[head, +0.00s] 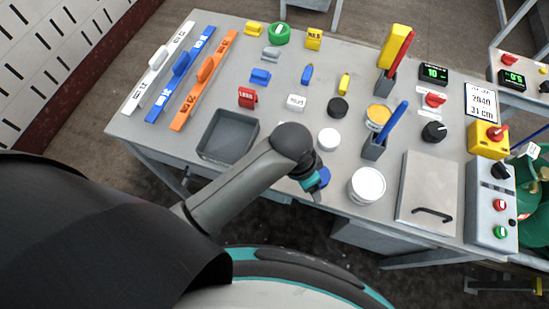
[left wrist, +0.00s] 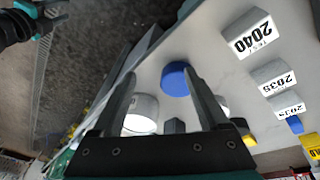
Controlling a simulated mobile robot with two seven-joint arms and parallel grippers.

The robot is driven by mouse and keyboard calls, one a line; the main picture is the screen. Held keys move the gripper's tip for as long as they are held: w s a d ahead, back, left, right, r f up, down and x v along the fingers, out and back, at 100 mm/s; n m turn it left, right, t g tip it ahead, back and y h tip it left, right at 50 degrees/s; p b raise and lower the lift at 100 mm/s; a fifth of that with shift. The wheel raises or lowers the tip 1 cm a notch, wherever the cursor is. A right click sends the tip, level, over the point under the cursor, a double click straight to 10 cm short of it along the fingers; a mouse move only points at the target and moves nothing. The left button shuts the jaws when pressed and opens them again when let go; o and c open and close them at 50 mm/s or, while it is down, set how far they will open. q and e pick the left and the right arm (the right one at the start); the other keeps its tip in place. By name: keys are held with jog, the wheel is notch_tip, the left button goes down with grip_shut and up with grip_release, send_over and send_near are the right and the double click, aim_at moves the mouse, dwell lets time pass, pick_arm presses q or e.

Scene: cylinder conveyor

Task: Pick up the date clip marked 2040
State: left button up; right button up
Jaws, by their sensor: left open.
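The date clip marked 2040 (left wrist: 250,35) is a light grey block with a white label at the top right of the left wrist view. It stands on the table, apart from my fingers and to their right. I cannot make it out in the head view, where my left arm covers part of the table. My left gripper (head: 314,188) is open and empty over the table's near edge, close to the blue round cap (head: 323,177). In the left wrist view its two fingers (left wrist: 161,78) stand apart, with the cap (left wrist: 175,79) near the right one.
Two similar clips marked 2035 (left wrist: 267,78) stand in line past the 2040 clip.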

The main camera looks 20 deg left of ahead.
pick_arm(q)
notch_tip(320, 180, up, 4)
jog(key=w+d+m+g+y, duration=0.1)
jog(key=w+d+m+y, duration=0.15)
jog(key=m, duration=0.25)
jog(key=w+a+r+m+y, duration=0.3)
jog(key=a+r+m+y, duration=0.1)
jog(key=a+m+y, duration=0.1)
jog(key=b+x, duration=0.1)
jog(key=x, duration=0.7)
jog(key=shift+a+f+b, duration=0.1)
jog(key=shift+a+b, duration=0.05)
jog(key=shift+b, duration=0.15)
jog(key=shift+b+x, duration=0.6)
jog(key=shift+x, duration=2.35)
jog(key=shift+w, duration=0.1)
jog(key=shift+c, duration=0.2)
grip_shut()
